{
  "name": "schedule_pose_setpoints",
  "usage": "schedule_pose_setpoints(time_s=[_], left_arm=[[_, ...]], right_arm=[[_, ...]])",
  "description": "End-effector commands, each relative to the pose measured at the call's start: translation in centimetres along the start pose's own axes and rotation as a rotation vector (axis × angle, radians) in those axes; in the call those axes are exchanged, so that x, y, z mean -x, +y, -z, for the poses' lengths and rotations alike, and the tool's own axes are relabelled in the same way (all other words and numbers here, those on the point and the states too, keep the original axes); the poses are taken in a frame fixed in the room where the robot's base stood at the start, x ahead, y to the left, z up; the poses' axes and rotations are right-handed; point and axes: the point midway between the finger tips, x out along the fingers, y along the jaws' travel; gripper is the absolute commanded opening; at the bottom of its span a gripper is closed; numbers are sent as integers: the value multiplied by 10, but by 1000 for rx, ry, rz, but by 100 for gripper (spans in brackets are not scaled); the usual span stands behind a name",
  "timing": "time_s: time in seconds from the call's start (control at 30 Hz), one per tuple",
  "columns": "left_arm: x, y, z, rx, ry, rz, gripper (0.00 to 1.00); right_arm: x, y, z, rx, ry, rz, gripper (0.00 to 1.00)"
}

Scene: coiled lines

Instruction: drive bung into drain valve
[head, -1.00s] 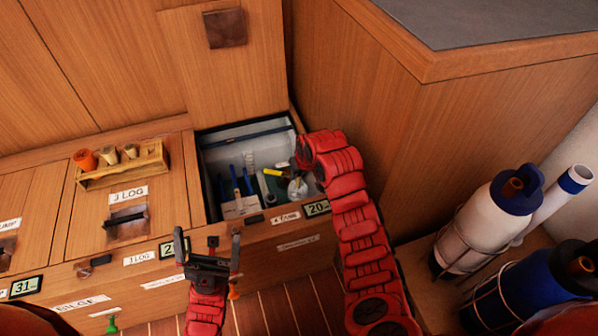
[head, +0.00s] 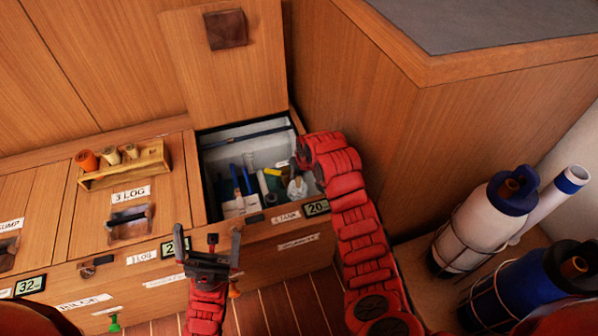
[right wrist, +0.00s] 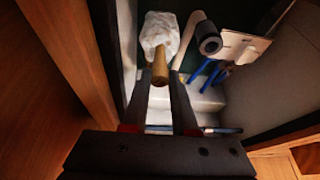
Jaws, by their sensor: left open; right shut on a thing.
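My right gripper (right wrist: 162,78) is shut on a wooden, round-ended piece (right wrist: 160,66), low inside the open locker (head: 206,206). A whitish lumpy thing (right wrist: 156,32) lies just beyond that piece; I cannot tell whether they are joined, or whether the piece is a bung or a handle. In the head view my right arm reaches into the locker and its fingertips are hidden. My left gripper (head: 208,242) is open and empty in front of the lockers. An orange bung (head: 87,160) and two tan bungs (head: 131,151) stand in a wooden rack. I cannot make out the drain valve.
The locker holds blue-handled tools (head: 246,181), a yellow item (head: 272,172) and a dark-ended cylinder (right wrist: 208,40), close together. Its raised lid (head: 230,75) stands behind. A wooden cabinet (head: 350,120) flanks it. White (head: 480,225) and blue (head: 530,290) bottles stand at right.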

Motion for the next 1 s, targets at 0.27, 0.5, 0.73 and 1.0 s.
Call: schedule_pose_setpoints(time_s=[0.27,0.5,0.73,1.0], left_arm=[[0,0,0,0,0,0,100],[-3,-1,0,0,0,0,100],[-8,-2,1,0,0,0,100],[-7,-2,1,0,0,0,100]], right_arm=[[0,0,0,0,0,0,0],[1,0,0,0,0,1,0],[0,0,0,-1,1,0,0],[0,0,0,0,1,0,0]])
